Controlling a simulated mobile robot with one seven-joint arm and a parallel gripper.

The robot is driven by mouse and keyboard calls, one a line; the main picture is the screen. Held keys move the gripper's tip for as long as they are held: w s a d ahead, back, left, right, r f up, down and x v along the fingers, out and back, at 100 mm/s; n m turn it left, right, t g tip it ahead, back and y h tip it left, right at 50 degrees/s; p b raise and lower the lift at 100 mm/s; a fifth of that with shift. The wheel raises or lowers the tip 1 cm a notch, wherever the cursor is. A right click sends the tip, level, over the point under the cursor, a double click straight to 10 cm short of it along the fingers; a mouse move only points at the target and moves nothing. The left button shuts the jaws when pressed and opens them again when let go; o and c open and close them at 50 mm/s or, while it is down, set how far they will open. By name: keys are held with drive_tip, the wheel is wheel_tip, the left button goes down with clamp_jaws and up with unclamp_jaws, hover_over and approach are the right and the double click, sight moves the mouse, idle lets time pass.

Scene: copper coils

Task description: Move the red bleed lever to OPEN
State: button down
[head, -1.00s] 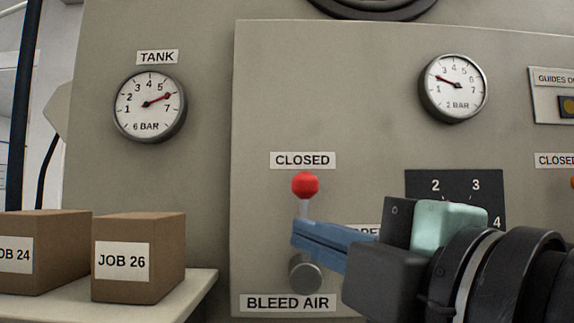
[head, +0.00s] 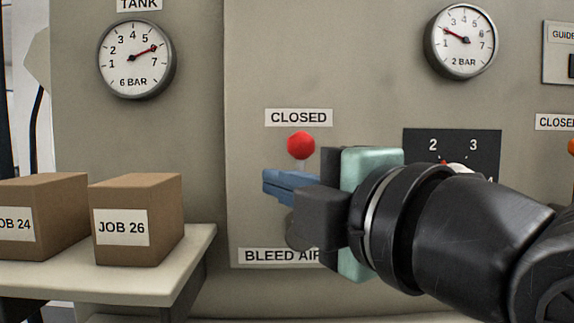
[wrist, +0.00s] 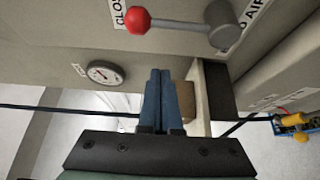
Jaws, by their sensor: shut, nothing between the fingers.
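The red bleed lever's ball knob (head: 301,145) points up, just under the CLOSED label (head: 298,117), above the BLEED AIR label (head: 278,256). In the wrist view the red knob (wrist: 138,20), its grey rod and the round hub (wrist: 221,24) show whole, beyond my fingertips. My gripper (head: 268,184) is shut and empty, its blue fingers together. In the head view the fingers cross in front of the lever's rod, below the knob, and hide part of the rod and hub. In the wrist view the fingertips (wrist: 160,72) look apart from the lever. The OPEN label is hidden behind my gripper.
A shelf (head: 190,262) at left carries boxes marked JOB 24 (head: 40,215) and JOB 26 (head: 137,218). Tank gauge (head: 136,58), second gauge (head: 461,41) and a black numbered dial plate (head: 485,147) are on the panel. The panel left of the lever is clear.

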drive_tip(key=w+p, duration=0.1)
drive_tip(key=w+d+p, duration=0.1)
drive_tip(key=w+p, duration=0.2)
drive_tip(key=w, duration=0.1)
drive_tip(key=shift+d, duration=0.3)
drive_tip(key=shift+d+m+t+b, duration=0.45)
drive_tip(key=shift+m+b, duration=0.25)
drive_tip(key=shift+b, duration=0.4)
